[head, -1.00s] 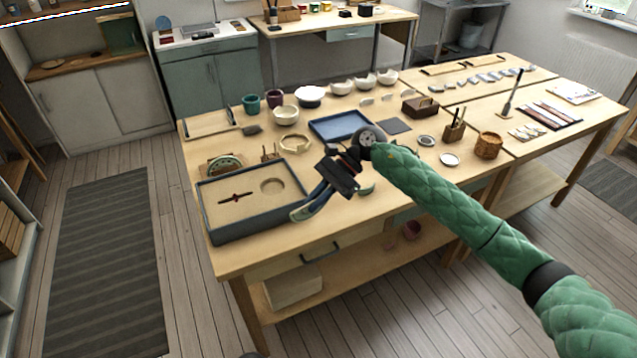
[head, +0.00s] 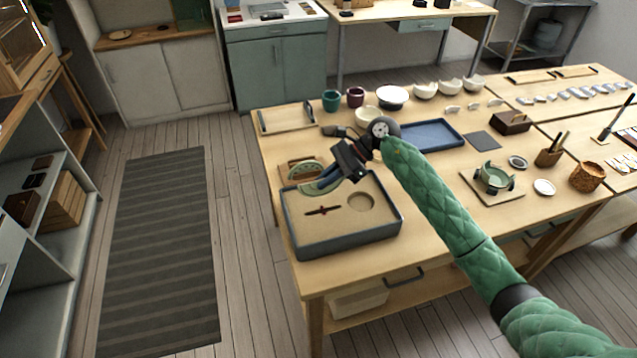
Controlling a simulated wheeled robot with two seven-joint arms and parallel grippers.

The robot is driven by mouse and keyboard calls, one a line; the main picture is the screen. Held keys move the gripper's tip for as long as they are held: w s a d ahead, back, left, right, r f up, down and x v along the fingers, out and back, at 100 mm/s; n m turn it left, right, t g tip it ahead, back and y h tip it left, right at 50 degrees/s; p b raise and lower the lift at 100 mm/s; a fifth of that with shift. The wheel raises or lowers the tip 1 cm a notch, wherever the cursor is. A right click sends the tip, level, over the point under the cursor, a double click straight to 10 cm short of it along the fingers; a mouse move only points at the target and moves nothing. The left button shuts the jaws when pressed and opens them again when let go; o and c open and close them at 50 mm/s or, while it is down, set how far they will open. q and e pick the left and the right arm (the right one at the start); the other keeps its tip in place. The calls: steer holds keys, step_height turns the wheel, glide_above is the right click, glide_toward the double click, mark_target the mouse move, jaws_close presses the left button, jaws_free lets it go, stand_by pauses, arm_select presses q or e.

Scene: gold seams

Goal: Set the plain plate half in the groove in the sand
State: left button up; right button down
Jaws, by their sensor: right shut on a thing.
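My right gripper (head: 328,183), dark with its arm coming in from the right, is shut on a pale green curved piece (head: 318,188), seen nearly edge-on, which looks like the plain plate half. It holds this piece above the back left part of the sand tray. The tray (head: 345,246) is a dark grey-blue box filled with pale sand. The groove (head: 322,210) shows as a narrow, dark reddish mark in the sand, in front of the held piece and apart from it. The fingers partly hide the piece. My left gripper is not in view.
A round hollow (head: 360,203) lies in the sand to the right of the groove. A green half-disc (head: 305,172) stands on a wooden stand behind the tray. A blue tray (head: 436,133), cups and bowls stand farther back. A green pot (head: 494,176) sits on a board to the right.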

mark_target(326, 189)
steer(key=shift+w+a+f, duration=0.15)
steer(key=shift+w+f, duration=0.1)
steer(key=shift+f, duration=0.05)
steer(key=shift+s+m, duration=0.1)
steer(key=shift+m, duration=0.2)
steer(key=shift+s+d+r, duration=0.25)
steer(key=shift+d, duration=0.25)
steer(key=shift+w+a+f, duration=0.25)
steer(key=shift+a+f, duration=0.1)
steer(key=shift+f, duration=0.2)
steer(key=shift+s+d+f, duration=0.2)
steer(key=shift+d+f, duration=0.05)
steer(key=shift+f, duration=0.35)
steer(key=shift+w+a+f, duration=0.1)
steer(key=shift+a+f, duration=0.05)
steer(key=shift+f, duration=1.05)
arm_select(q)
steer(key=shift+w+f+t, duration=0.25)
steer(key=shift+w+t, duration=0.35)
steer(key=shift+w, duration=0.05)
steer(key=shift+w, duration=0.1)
